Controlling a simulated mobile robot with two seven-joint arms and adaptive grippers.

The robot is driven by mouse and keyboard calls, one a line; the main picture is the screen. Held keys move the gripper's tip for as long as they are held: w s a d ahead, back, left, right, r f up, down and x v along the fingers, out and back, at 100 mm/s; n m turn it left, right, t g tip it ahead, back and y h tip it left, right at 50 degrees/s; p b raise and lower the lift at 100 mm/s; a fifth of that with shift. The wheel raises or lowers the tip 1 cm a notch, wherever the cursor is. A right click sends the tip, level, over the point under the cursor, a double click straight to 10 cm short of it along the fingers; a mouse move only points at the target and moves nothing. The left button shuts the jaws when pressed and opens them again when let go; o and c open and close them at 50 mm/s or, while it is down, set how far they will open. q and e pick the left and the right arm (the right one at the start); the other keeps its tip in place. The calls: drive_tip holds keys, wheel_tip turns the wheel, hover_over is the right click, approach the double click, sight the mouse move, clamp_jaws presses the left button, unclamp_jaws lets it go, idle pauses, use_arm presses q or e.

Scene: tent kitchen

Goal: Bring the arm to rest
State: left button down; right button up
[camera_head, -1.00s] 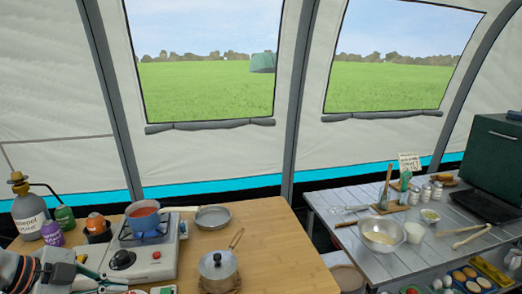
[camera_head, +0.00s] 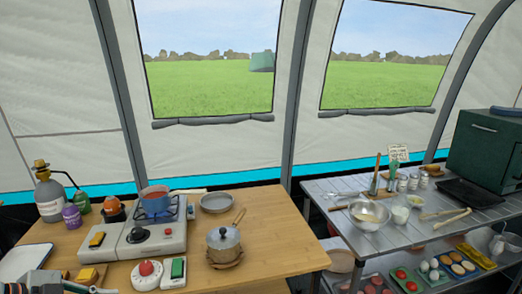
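My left arm shows only at the bottom left corner, and its gripper (camera_head: 82,288) is cut by the lower edge of the picture. I cannot tell whether its fingers are open or shut. It is near the front left of the wooden table (camera_head: 275,255), close to a yellow block (camera_head: 88,274). My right gripper is not in view.
A stove (camera_head: 140,238) bears a blue pot (camera_head: 155,203). A grey slatted table (camera_head: 335,207) with a bowl (camera_head: 362,217) stands right.

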use_arm(q)
drive_tip(key=s+f+n+t+y, duration=0.1)
drive_tip(key=s+f+n, duration=0.25)
drive_tip(key=f, duration=0.65)
drive_tip(key=s+f+n+t+y, duration=0.1)
drive_tip(key=s+f+n+t, duration=0.15)
drive_tip(key=s+f, duration=0.45)
drive_tip(key=s+d+f+n, duration=0.2)
drive_tip(key=d+f, duration=0.4)
drive_tip(key=d, duration=0.1)
drive_tip(key=s+d+f+n+y, duration=0.1)
drive_tip(key=s+d+f+n, duration=0.2)
drive_tip(key=d+f, duration=0.3)
drive_tip(key=shift+d+g+y, duration=0.3)
drive_tip(key=shift+d+g, duration=0.15)
drive_tip(key=shift+d, duration=0.6)
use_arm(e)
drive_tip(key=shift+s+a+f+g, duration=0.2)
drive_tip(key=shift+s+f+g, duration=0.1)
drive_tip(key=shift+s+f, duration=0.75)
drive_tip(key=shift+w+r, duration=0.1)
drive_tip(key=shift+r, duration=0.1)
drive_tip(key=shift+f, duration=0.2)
